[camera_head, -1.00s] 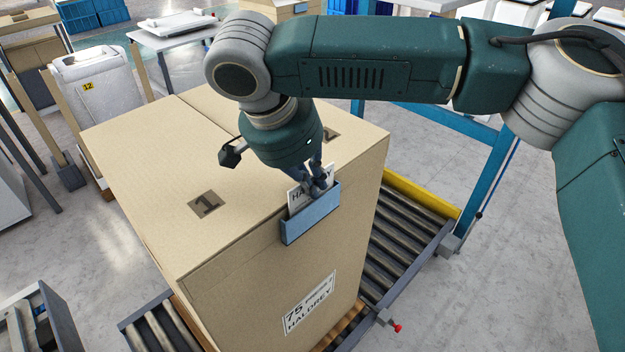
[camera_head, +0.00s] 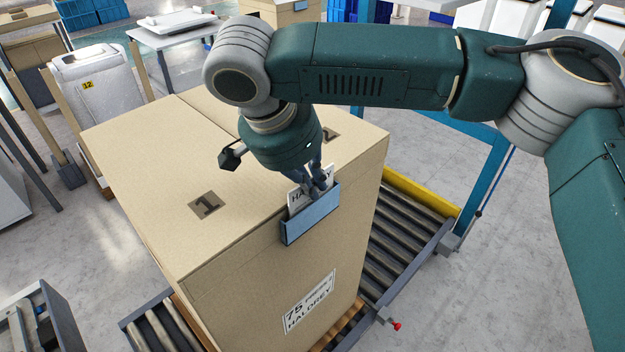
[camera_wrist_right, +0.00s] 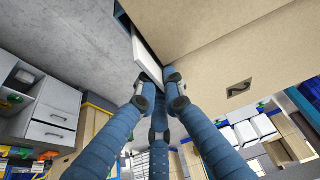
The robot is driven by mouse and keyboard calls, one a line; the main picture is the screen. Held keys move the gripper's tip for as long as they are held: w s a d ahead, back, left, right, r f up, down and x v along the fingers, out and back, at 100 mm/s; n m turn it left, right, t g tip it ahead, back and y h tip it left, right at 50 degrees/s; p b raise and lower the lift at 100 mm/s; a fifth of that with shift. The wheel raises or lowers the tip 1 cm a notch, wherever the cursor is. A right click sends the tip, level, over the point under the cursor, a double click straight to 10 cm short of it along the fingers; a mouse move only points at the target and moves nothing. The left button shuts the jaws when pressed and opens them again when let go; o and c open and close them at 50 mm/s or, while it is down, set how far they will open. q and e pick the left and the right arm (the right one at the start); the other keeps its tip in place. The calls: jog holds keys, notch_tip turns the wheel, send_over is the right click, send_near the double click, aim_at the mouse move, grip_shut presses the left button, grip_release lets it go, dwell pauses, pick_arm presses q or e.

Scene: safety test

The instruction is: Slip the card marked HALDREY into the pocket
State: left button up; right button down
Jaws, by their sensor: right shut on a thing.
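The white card (camera_head: 298,199) with dark lettering, partly readable as "HA", stands in the mouth of the blue pocket (camera_head: 312,218). The pocket is fixed at the top edge of a big cardboard box's side. My right gripper (camera_head: 317,185) is shut on the card from above, just over the pocket. In the right wrist view the fingers (camera_wrist_right: 158,88) close at the edge of the card (camera_wrist_right: 147,58), beside the box's cardboard face. The card's lower part is hidden in or behind the pocket. My left gripper is out of view.
The cardboard box (camera_head: 235,275) bears a label (camera_head: 309,302) reading "75" and "HALDREY". It rests on a roller conveyor (camera_head: 405,238) with a yellow side rail. A blue frame post (camera_head: 487,180) stands to the right. Open floor lies right of the conveyor.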

jog(key=shift+s+f, duration=0.4)
jog(key=shift+f, duration=0.15)
jog(key=c, duration=1.8)
grip_release()
jog(key=shift+c, duration=0.2)
jog(key=shift+o, duration=0.2)
jog(key=shift+s+r, duration=0.1)
jog(key=shift+s, duration=0.1)
jog(key=shift+w+a, duration=0.1)
jog(key=shift+w, duration=0.1)
jog(key=o, duration=0.5)
jog(key=shift+w, duration=0.1)
